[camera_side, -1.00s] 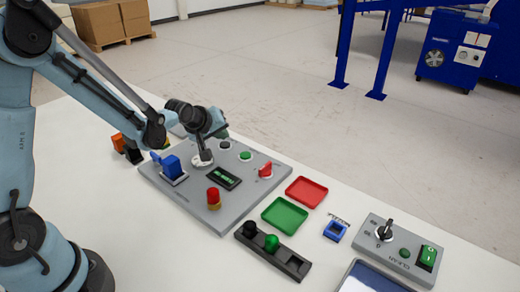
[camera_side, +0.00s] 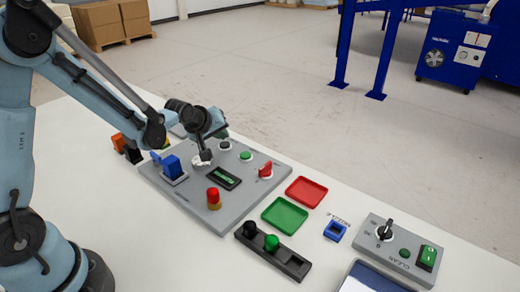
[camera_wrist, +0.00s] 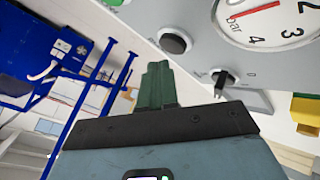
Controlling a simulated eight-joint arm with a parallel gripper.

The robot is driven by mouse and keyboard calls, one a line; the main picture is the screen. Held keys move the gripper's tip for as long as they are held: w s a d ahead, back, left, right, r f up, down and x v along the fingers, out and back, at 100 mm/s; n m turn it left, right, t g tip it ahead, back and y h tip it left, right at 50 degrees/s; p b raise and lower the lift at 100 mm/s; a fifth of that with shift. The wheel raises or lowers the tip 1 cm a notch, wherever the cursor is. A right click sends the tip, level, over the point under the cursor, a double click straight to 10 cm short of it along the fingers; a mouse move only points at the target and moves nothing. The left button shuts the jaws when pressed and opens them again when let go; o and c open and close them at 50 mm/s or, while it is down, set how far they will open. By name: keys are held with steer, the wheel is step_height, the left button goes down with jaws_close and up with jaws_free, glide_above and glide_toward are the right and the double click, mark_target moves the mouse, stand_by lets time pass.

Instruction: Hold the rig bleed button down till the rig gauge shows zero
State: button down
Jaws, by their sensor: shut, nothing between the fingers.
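The grey rig panel (camera_side: 200,207) lies on the white table. Its round white gauge (camera_side: 197,164) is partly hidden behind my gripper (camera_side: 205,155). The gauge (camera_wrist: 265,22) also shows in the wrist view, cut off by the top edge, with "bar", a red needle and the numbers 2, 3 and 4; I cannot tell its exact reading. A round black button (camera_wrist: 175,42) in a pale ring sits beside it, also in the side view (camera_side: 225,145); no label is legible. My gripper's greenish fingers (camera_wrist: 157,66) are together and empty, apart from this button in the picture.

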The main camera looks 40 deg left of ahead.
mark_target(222, 146)
steer(key=shift+f, duration=0.15)
stand_by(0.7)
steer(key=shift+f, duration=0.3)
steer(key=shift+f, duration=0.4)
stand_by(1.6)
steer(key=shift+r, duration=0.15)
stand_by(0.5)
steer(key=shift+r, duration=0.7)
steer(key=shift+r, duration=2.5)
